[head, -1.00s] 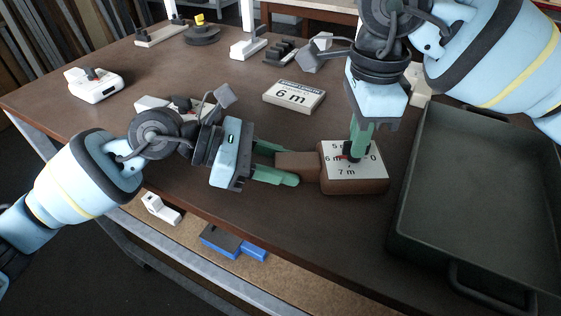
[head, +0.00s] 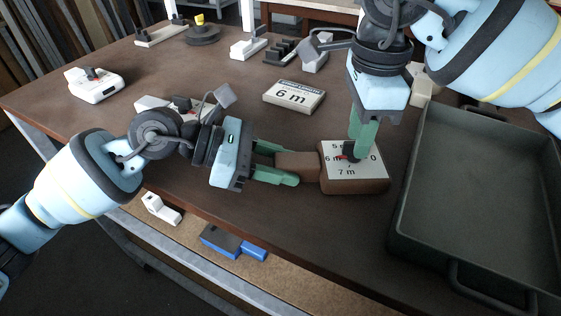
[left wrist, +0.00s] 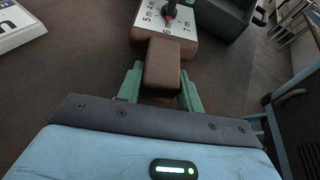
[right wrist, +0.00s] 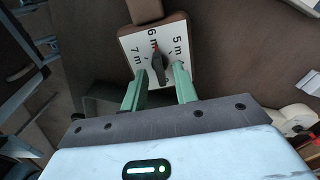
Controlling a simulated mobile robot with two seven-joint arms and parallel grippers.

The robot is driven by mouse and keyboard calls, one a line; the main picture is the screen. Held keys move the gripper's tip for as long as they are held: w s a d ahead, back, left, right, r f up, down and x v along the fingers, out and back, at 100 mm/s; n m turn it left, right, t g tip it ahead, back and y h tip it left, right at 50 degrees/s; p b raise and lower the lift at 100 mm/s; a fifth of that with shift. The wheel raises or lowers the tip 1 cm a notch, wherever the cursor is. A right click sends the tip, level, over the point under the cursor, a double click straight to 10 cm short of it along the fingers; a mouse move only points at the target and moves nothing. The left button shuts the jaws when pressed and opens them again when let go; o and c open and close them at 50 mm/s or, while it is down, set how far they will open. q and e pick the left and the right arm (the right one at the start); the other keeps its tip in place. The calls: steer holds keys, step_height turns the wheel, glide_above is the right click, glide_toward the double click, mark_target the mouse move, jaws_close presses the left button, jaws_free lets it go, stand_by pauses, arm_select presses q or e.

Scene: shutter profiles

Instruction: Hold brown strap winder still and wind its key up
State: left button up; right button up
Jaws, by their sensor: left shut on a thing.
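The brown strap winder (head: 358,186) lies on the table with a white dial on top. Its dark key (right wrist: 157,66) stands at the dial's middle, and a red pointer sits by the 6 m mark in the right wrist view. My left gripper (head: 284,165) is shut on the winder's brown handle block (left wrist: 162,66). My right gripper (head: 361,150) points down over the dial. Its fingers (right wrist: 158,80) are apart, with the key between or just past their tips; contact is not clear. In the head view the fingers partly hide the key.
A white 6 m sign (head: 294,96) lies behind the winder. A large dark tray (head: 398,212) stands close to the winder's right. A white device (head: 95,86) and several small fixtures stand farther back. The table's front edge runs just below my left gripper.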

steer(key=shift+r, duration=2.55)
arm_select(q)
steer(key=o, duration=1.2)
steer(key=shift+v, duration=3.5)
